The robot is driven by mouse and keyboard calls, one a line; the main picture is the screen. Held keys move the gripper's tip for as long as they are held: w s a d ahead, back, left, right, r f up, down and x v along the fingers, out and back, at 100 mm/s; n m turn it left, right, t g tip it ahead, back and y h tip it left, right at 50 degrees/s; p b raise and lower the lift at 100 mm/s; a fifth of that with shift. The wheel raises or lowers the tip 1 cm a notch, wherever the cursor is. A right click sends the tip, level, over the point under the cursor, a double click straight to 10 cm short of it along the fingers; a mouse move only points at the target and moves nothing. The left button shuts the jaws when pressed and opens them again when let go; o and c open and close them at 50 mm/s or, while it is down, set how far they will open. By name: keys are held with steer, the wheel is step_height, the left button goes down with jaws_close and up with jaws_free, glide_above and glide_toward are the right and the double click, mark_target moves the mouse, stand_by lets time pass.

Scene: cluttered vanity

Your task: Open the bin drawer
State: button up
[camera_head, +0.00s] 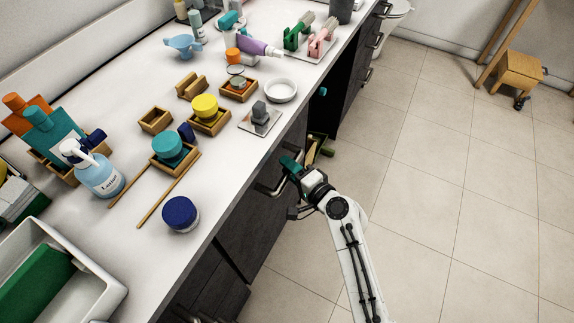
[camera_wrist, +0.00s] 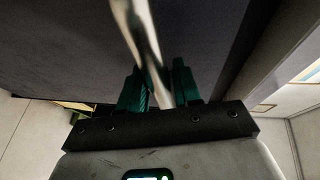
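The drawer front (camera_head: 252,222) is a dark panel under the white counter, and it looks about flush with the cabinet. Its metal bar handle (camera_head: 266,189) stands out from it. My gripper (camera_head: 290,164) has teal fingers and is at the handle's far end. In the wrist view, the shiny handle bar (camera_wrist: 140,35) runs between the two fingers of my gripper (camera_wrist: 160,88), which sit close on both sides of it. The dark front (camera_wrist: 60,50) fills much of that view. The exact finger contact is partly hidden in shadow.
A small green container (camera_head: 320,147) is low beside the cabinet. The tiled floor (camera_head: 450,200) to the right is clear; a wooden stool (camera_head: 515,72) stands far off.

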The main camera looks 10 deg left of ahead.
steer(key=shift+w+a+f, duration=0.15)
steer(key=shift+w+a, duration=0.3)
steer(key=shift+a, duration=0.05)
steer(key=shift+c, duration=0.3)
jaws_close()
